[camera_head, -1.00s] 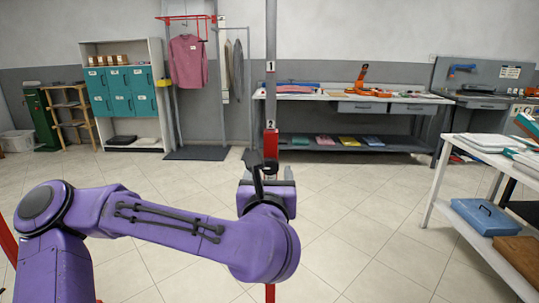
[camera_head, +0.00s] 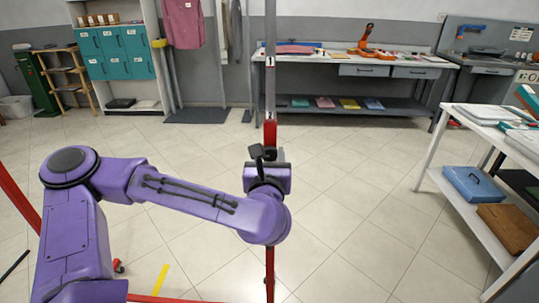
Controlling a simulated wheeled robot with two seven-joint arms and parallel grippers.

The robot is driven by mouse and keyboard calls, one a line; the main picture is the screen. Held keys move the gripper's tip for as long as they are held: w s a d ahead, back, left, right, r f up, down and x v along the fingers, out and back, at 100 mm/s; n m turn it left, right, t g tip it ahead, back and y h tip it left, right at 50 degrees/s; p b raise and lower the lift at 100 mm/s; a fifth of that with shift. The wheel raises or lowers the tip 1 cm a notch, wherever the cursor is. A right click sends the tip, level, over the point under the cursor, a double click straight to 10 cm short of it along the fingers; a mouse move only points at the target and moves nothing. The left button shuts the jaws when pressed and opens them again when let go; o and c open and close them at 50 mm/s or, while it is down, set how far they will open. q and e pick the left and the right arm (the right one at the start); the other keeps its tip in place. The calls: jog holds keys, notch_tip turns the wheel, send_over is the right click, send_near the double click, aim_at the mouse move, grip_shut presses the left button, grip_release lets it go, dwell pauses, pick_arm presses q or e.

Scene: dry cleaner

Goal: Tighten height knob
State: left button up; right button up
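An upright post stands in the middle of the head view, with a grey upper tube (camera_head: 270,35) marked 1 and 2. A red collar (camera_head: 270,132) sits below mark 2, and a red lower tube (camera_head: 269,265) runs to the floor. My purple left arm reaches in from the left. Its gripper (camera_head: 279,156) is at the post, just below the red collar, pointing away from me. Its fingers are mostly hidden behind the wrist, so their opening and any contact cannot be told. A height knob cannot be made out clearly. My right gripper is out of view.
A white shelf table (camera_head: 455,115) with a blue case (camera_head: 474,184) stands at the right. A workbench (camera_head: 350,60) is behind the post. A teal locker unit (camera_head: 118,50) is at the back left. Red tubing and a yellow floor strip (camera_head: 161,280) lie low left. Middle floor is clear.

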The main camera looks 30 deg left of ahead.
pick_arm(q)
jog(key=shift+c, duration=1.3)
jog(key=m, duration=0.8)
jog(key=shift+d+r+m, duration=0.1)
jog(key=shift+m, duration=0.2)
jog(key=m+p, duration=0.1)
jog(key=m, duration=0.3)
jog(key=shift+w+p, duration=0.1)
jog(key=shift+p, duration=0.2)
jog(key=m+p, duration=0.2)
jog(key=m, duration=0.3)
jog(key=shift+f, duration=0.2)
